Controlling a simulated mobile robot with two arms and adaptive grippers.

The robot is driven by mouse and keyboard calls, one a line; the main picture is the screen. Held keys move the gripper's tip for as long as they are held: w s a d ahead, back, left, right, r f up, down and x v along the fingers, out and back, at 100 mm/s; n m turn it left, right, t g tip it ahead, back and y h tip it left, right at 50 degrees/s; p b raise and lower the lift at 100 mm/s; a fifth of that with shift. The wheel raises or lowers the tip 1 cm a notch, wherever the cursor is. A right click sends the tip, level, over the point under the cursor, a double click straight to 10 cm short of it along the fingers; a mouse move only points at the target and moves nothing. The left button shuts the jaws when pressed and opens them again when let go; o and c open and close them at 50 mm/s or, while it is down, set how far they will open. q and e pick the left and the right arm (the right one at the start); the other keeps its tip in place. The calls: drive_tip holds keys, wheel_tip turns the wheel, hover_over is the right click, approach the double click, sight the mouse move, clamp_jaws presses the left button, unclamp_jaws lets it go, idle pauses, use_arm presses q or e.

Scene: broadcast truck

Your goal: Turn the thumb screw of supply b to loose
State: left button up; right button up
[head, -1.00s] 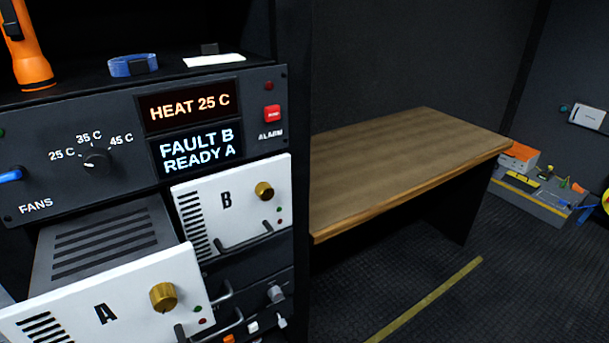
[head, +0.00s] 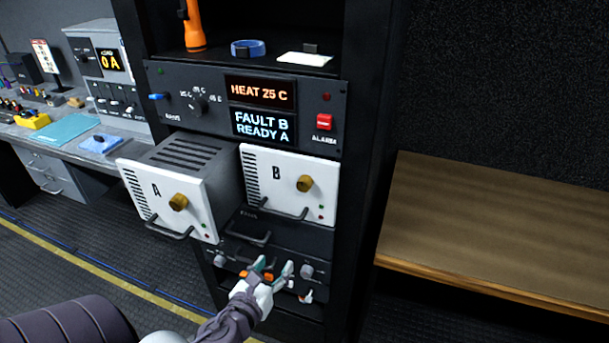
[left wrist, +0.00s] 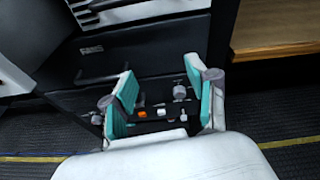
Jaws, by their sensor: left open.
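Supply B (head: 288,190) is a white-fronted module seated in the rack, with a brass thumb screw (head: 305,183) at its upper right and a handle along its bottom. Supply A (head: 165,200) is a like module to its left, pulled well out of the rack, with its own brass thumb screw (head: 178,202). My left gripper (head: 270,268) is open and empty, in front of the lower rack panel, below supply B and apart from its screw. In the left wrist view the two teal-padded fingers (left wrist: 167,95) stand wide apart. My right gripper is not seen.
The panel above reads HEAT 25 C, FAULT B, READY A on its displays (head: 262,124), beside a red alarm button (head: 324,122). Lower panel knobs (head: 307,271) lie close to my gripper. A wooden table (head: 490,230) stands right; a cluttered desk (head: 60,140) stands left.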

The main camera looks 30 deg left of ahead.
sight(302, 187)
use_arm(q)
wheel_tip(302, 187, up, 14)
drive_tip(key=d+m+t+p, duration=0.1)
drive_tip(key=d+m+t, duration=0.1)
drive_tip(key=m+t, duration=0.15)
drive_tip(key=shift+m+g, duration=0.35)
drive_tip(key=shift+m, duration=0.1)
drive_tip(key=p+x, duration=0.3)
drive_tip(key=x, duration=0.8)
drive_tip(key=shift+w+a, duration=0.1)
drive_tip(key=shift+a, duration=0.05)
drive_tip(key=shift+w+a+p, duration=0.1)
drive_tip(key=shift+w+p, duration=0.25)
drive_tip(key=shift+w, duration=0.35)
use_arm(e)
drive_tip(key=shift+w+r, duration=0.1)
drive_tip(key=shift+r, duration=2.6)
use_arm(q)
drive_tip(key=shift+c, duration=0.3)
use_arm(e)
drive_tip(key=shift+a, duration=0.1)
use_arm(q)
clamp_jaws()
